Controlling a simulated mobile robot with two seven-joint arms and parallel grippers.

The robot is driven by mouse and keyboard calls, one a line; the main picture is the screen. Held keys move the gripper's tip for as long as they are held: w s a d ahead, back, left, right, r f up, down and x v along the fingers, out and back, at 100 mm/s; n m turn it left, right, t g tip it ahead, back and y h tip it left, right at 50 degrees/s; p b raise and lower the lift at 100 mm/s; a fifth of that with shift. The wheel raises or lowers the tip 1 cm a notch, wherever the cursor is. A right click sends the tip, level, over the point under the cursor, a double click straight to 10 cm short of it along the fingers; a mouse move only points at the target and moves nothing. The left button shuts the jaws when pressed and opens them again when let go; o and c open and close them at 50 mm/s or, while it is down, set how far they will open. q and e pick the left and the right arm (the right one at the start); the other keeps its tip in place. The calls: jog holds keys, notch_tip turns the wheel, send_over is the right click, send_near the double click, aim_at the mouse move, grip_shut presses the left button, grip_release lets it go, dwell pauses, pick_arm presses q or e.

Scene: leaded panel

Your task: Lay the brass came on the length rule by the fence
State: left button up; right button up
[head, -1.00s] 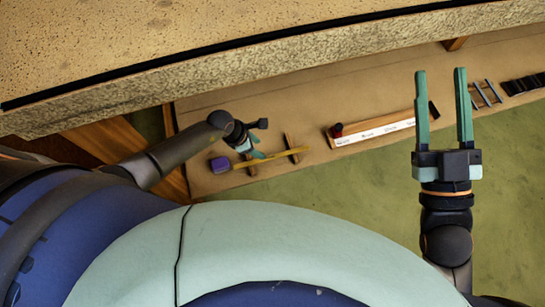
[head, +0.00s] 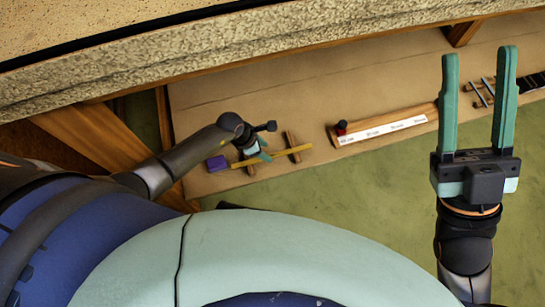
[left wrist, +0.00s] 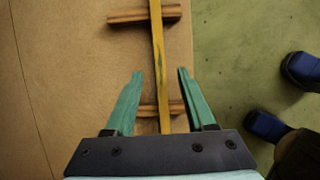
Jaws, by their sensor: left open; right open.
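The brass came (head: 292,153), a thin yellow strip, lies across two wooden rests (head: 291,144) on the bench at the middle left. It also shows in the left wrist view (left wrist: 158,40). My left gripper (head: 263,153) is open over the came; in the left wrist view its green fingers (left wrist: 160,72) stand on either side of the strip, apart from it. The length rule (head: 385,130) is a white marked strip along a wooden bar, right of the came. I cannot clearly tell the fence from the bar. My right gripper (head: 479,52) is open and empty, at the right.
A purple block (head: 217,163) sits by the came's left end. A dark red and black knob (head: 342,127) stands at the rule's left end. Metal rods (head: 486,92) and dark pieces lie far right. A thick stone-like ledge (head: 250,55) crosses the top. Bench behind the rests is clear.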

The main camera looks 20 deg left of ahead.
aim_at(272, 155)
pick_arm(q)
jog(key=b+x, duration=0.3)
jog(key=x, duration=0.1)
pick_arm(e)
jog(key=f, duration=0.4)
jog(key=shift+w+a+f, duration=0.1)
jog(key=shift+a+f, duration=0.15)
pick_arm(q)
grip_shut()
